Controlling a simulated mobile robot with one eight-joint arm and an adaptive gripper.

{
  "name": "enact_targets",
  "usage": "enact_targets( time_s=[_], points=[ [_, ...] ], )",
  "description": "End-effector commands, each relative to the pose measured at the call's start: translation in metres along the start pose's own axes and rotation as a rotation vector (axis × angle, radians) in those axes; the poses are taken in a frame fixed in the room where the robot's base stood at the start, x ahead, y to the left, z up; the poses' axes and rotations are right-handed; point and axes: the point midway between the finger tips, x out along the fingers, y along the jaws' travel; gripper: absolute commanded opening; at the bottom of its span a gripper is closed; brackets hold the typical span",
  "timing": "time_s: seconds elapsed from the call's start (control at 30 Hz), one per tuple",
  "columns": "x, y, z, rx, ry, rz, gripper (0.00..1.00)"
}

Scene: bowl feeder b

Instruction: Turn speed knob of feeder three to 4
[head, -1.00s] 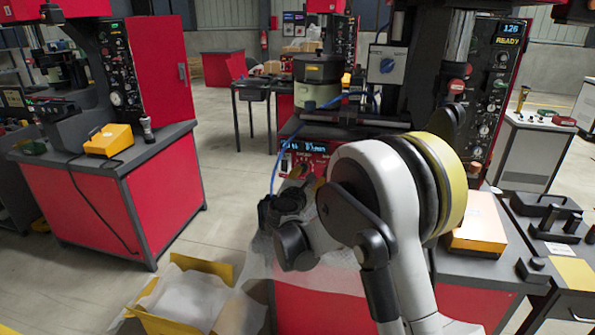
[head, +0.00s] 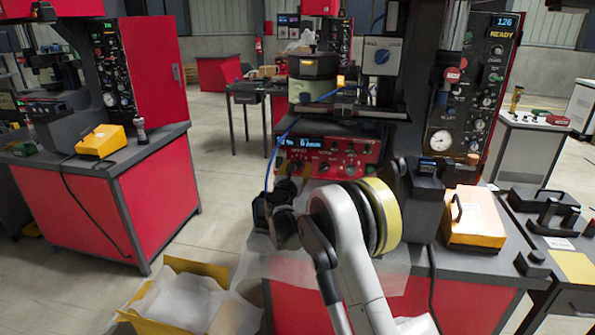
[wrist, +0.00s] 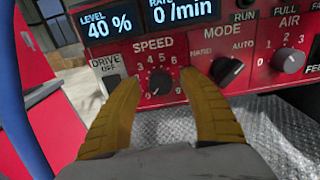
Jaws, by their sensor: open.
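The black speed knob (wrist: 160,82) sits on the red control panel (head: 345,152) under the word SPEED, inside a ring of white numbers. Its pointer is too small to read surely. My gripper (wrist: 154,80) is open, with its yellow fingers on the left and right of the knob in the wrist view. The fingertips reach toward the panel, and I cannot tell whether they touch the knob. In the head view my gripper (head: 284,190) is at the left end of the panel, where it and the wrist hide the knob.
Displays above the knob read LEVEL 40 % (wrist: 108,23) and RATE 0 /min. A blue cable (wrist: 28,100) hangs at far left.

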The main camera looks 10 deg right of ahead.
Motion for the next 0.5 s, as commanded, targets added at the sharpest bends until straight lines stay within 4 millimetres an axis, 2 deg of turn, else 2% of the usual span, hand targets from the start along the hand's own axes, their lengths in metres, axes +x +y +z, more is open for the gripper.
enact_targets(
  time_s=[0.33, 0.37, 0.5],
  points=[
    [0.0051, 0.0001, 0.0008, 0.001, 0.000, 0.000, 0.50],
    [0.0050, 0.0001, 0.0008, 0.001, 0.000, 0.000, 0.43],
    [0.0049, 0.0001, 0.0008, 0.001, 0.000, 0.000, 0.00]
  ],
)
